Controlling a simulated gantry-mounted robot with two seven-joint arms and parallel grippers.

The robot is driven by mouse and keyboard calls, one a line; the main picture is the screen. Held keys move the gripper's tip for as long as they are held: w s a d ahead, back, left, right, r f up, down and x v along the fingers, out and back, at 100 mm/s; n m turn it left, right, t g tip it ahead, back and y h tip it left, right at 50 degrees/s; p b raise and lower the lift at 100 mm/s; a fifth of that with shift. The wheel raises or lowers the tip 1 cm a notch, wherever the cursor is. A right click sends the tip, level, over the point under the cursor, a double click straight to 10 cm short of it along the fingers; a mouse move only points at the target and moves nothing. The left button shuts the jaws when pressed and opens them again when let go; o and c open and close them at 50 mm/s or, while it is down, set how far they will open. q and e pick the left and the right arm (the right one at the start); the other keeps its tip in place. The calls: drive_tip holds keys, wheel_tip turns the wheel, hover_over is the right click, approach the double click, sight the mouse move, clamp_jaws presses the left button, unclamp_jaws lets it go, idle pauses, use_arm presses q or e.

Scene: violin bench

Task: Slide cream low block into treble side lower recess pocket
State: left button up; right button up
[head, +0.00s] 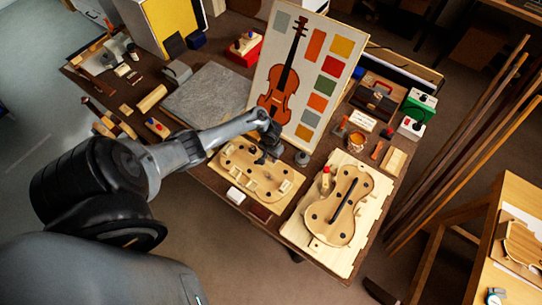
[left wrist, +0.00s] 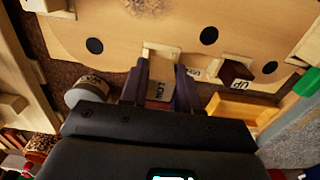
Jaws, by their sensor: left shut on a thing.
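The cream low block (left wrist: 160,89), marked LOW, is between the two fingers of my left gripper (left wrist: 160,92) in the left wrist view. The gripper is shut on it. The block is at the near edge of the pale wooden mould (left wrist: 120,45), in line with a notch there. I cannot tell how far it sits in the pocket. In the head view my left gripper (head: 270,150) is over the far edge of the mould (head: 262,182), and the block is hidden there. My right gripper is not in view.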

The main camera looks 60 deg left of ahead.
use_arm(q)
drive_tip(key=shift+p, duration=0.35)
idle(0.3)
drive_tip(key=shift+f+b, duration=0.65)
drive_tip(key=shift+f, duration=0.15)
idle(0.3)
drive_tip(key=o, duration=1.1)
drive_tip(key=shift+r, duration=0.1)
drive_tip(key=shift+r, duration=0.3)
wheel_tip(320, 180, up, 9)
drive_tip(key=p, duration=0.4)
drive_tip(key=shift+r, duration=0.5)
